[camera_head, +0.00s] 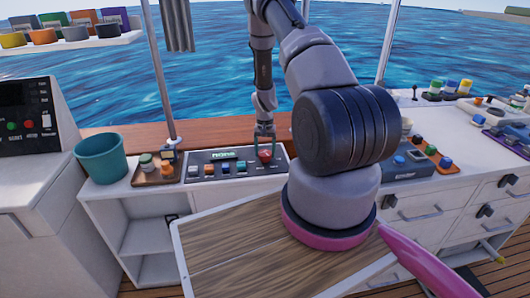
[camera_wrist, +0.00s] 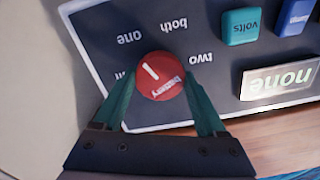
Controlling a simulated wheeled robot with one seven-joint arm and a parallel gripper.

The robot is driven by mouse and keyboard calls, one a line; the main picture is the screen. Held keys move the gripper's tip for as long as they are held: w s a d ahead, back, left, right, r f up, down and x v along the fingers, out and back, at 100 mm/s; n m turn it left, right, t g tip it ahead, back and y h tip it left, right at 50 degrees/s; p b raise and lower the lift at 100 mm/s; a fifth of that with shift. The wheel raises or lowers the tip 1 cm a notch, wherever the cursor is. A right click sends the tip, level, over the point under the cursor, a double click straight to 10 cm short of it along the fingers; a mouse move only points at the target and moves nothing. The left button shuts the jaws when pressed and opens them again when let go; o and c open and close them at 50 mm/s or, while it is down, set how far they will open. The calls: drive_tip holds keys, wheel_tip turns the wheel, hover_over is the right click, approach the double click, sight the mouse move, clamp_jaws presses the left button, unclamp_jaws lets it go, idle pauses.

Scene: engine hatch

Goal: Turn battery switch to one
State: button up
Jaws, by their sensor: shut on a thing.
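The battery switch is a round red knob (camera_wrist: 161,76) on a dark panel (camera_wrist: 95,30), with a white line and the word "battery" on its face. The labels "one", "both" and "two" appear upside down around it in the wrist view; another label at its left is mostly hidden by a finger. The white line slants to the upper left, roughly toward "one". My gripper (camera_wrist: 158,88) is shut on the knob, one teal finger on each side. In the head view the knob (camera_head: 265,155) sits at the panel's right end below my gripper (camera_head: 265,139).
A display reading "none" (camera_wrist: 278,82) and a teal "volts" button (camera_wrist: 241,26) are beside the switch. A teal bucket (camera_head: 101,158) and a brown tray (camera_head: 157,176) stand left of the panel. Another device (camera_head: 405,165) stands to the right. A wooden hatch (camera_head: 230,250) lies in front.

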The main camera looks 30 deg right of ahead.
sight(265, 153)
drive_tip(key=shift+n, duration=0.4)
drive_tip(key=o, duration=1.3)
wheel_tip(265, 153, up, 11)
drive_tip(key=shift+f, duration=0.1)
